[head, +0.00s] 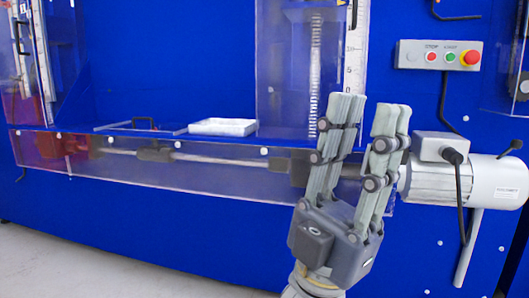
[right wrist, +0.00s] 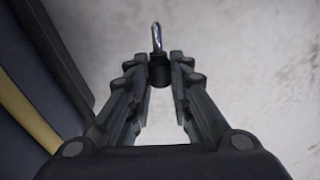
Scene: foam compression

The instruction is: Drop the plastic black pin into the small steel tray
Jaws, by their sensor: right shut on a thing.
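In the right wrist view, my right gripper (right wrist: 161,68) is shut on the black pin (right wrist: 159,77). The pin has a black body between the fingertips and a shiny metal shank pointing away from the gripper. In the head view, my left gripper (head: 369,112) points upward in front of the blue machine, its fingers apart with nothing visible between them. I cannot make out a small steel tray in either view. My right gripper is not in the head view.
A white block (head: 222,127) lies on the clear-covered ledge of the blue machine (head: 180,60). A control box (head: 440,54) and a grey motor (head: 445,183) are at the right. Grey floor (right wrist: 250,70) lies below the right gripper, with a dark edge and yellow strip (right wrist: 25,115) at left.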

